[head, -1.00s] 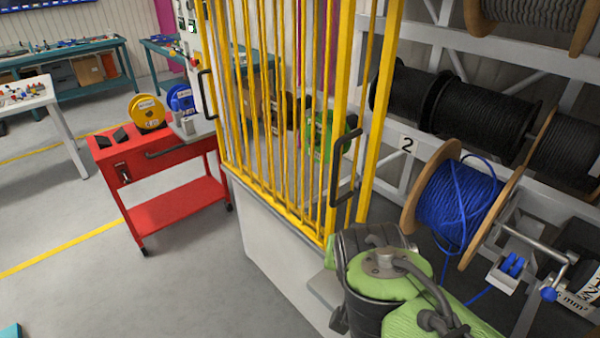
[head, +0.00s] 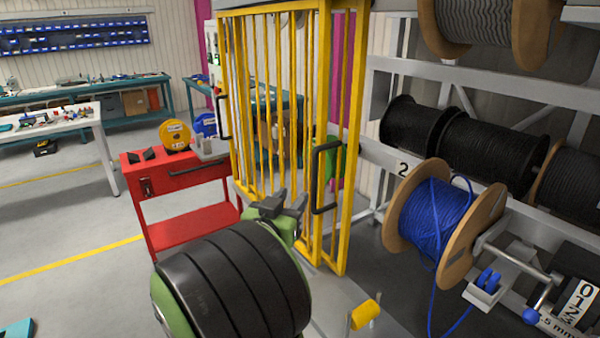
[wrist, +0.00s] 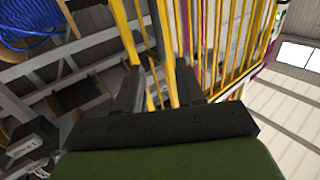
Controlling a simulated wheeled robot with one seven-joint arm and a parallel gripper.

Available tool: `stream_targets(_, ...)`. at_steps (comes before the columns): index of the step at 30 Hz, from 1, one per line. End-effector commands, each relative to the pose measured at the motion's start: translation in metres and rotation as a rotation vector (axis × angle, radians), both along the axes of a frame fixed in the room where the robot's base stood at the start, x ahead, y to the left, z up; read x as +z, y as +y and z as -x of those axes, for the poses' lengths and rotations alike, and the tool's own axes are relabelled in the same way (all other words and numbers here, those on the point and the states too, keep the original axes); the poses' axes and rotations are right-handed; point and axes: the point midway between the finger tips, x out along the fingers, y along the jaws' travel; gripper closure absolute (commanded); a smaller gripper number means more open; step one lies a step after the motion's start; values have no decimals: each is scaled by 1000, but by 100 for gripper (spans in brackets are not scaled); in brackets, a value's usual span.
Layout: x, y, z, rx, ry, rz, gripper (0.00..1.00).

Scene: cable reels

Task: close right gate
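The yellow barred gate (head: 268,100) stands in the middle of the head view. A narrow yellow-framed part (head: 345,200) at its right side is seen nearly edge-on and carries a black D-shaped handle (head: 316,180). Another black handle (head: 221,118) is on the gate's left edge. My gripper (head: 281,203) is in front of the bars, to the left of and a little below the right handle. Its fingers are apart. In the wrist view my gripper (wrist: 159,88) has nothing clearly between its fingers, with yellow bars beyond. Whether it touches the gate cannot be told.
A red cart (head: 185,195) stands left of the gate. Right of it, a rack holds a blue cable reel (head: 432,215) and black reels (head: 490,150), with a crank (head: 515,262) in front. A yellow-handled part (head: 365,314) is low in front. Grey floor is open at left.

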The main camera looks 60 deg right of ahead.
Motion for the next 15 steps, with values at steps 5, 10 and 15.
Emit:
stream_targets(5, 5, -44, -1, -11, 2, 0, 62)
stream_targets(10, 5, -87, -7, -9, 1, -1, 62)
stream_targets(15, 4, -124, -12, -6, 0, 0, 62)
